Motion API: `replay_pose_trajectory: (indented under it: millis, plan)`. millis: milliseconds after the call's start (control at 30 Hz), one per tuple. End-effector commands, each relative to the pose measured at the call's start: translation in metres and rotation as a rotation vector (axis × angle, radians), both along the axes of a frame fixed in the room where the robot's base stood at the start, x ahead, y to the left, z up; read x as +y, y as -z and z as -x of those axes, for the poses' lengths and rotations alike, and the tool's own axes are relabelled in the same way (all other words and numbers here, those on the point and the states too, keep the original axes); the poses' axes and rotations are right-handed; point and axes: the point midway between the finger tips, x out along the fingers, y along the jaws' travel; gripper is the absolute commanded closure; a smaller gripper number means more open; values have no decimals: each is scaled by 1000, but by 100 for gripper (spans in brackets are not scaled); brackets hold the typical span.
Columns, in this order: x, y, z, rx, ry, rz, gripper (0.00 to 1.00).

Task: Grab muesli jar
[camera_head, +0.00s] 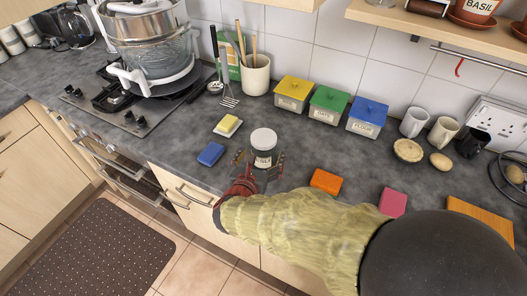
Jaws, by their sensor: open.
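A small jar (263,145) with a white lid and a dark label stands upright on the grey counter near its front edge. The label is too small to read surely, so I cannot confirm that it is the muesli. My gripper (260,165) is open, with one finger on each side of the jar's lower part. I cannot tell whether the fingers touch it. The jar's base is partly hidden by my gripper.
A blue sponge (211,154) and a yellow sponge on a dish (228,125) lie left of the jar. An orange block (326,181) lies to the right. Yellow (293,92), green (328,104) and blue (367,117) canisters stand behind. The counter between is clear.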

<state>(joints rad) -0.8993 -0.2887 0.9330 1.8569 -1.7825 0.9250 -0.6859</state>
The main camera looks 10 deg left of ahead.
Motion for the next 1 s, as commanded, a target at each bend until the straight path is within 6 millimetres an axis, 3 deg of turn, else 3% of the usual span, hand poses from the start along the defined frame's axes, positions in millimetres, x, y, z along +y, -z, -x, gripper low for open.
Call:
replay_pose_trajectory:
  millis: [300,567,1000]
  plan:
    - [-2,15,-40,1,2,0,20]
    - [-2,13,-44,0,2,-1,20]
    - [-2,14,-43,0,2,-1,45]
